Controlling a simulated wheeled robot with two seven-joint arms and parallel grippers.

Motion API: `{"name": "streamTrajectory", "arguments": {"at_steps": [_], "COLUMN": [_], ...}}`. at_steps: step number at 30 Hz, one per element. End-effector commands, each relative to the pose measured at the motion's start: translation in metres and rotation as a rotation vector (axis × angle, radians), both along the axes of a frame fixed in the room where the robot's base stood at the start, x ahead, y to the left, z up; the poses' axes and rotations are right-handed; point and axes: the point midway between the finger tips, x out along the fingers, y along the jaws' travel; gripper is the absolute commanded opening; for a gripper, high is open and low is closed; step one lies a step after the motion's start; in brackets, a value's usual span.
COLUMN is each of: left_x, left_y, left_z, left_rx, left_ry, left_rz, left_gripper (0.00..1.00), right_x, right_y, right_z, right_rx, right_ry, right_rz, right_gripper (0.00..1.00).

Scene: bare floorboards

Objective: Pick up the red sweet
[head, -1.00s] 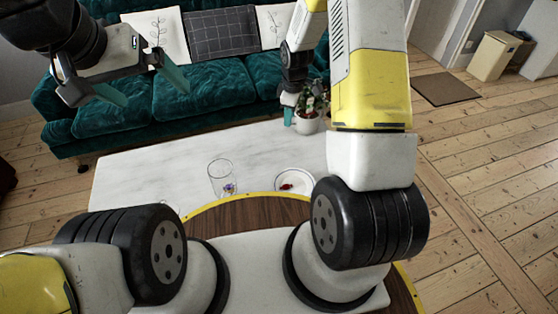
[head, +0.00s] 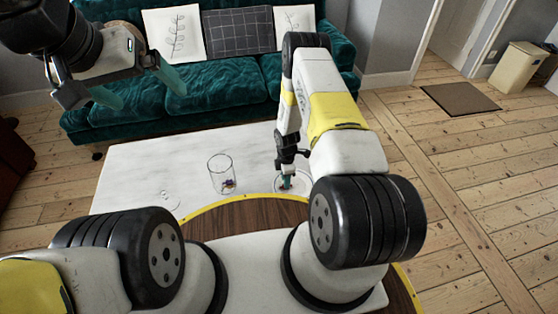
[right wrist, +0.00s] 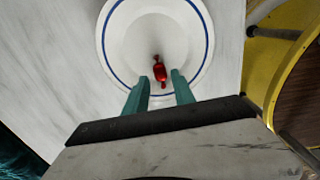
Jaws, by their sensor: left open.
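The red sweet (right wrist: 159,71) lies on a white plate with a blue ring (right wrist: 115,42) in the right wrist view. My right gripper (right wrist: 160,84) is open over the plate, with its teal fingertips on either side of the sweet's near end. It holds nothing. In the head view my right gripper (head: 287,182) reaches down to the plate (head: 304,182) and hides the sweet. My left gripper (head: 146,92) is open and empty, raised at the upper left in front of the sofa.
A teal sofa (head: 130,115) stands behind the table. The table's left part is mostly clear.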

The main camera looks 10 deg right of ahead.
Motion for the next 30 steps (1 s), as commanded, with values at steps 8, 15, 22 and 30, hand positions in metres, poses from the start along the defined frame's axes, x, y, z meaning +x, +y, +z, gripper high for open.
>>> {"name": "streamTrajectory", "arguments": {"at_steps": [8,15,22,30], "left_x": [0.000,0.000,0.000,0.000], "left_y": [0.000,0.000,0.000,0.000], "left_z": [0.000,0.000,0.000,0.000], "left_rx": [0.000,0.000,0.000,0.000], "left_ry": [0.000,0.000,0.000,0.000], "left_rz": [0.000,0.000,0.000,0.000], "left_gripper": [1.00,1.00,1.00,1.00], "right_x": [-0.001,0.000,0.000,0.000], "right_y": [-0.001,-0.001,-0.001,-0.001], "right_z": [-0.030,-0.029,-0.029,-0.028], "right_rx": [-0.001,0.000,0.000,0.000], "right_ry": [0.001,0.001,0.001,0.000], "right_rz": [-0.001,-0.001,-0.001,-0.001], "right_gripper": [0.31,0.23,0.00,0.00]}}
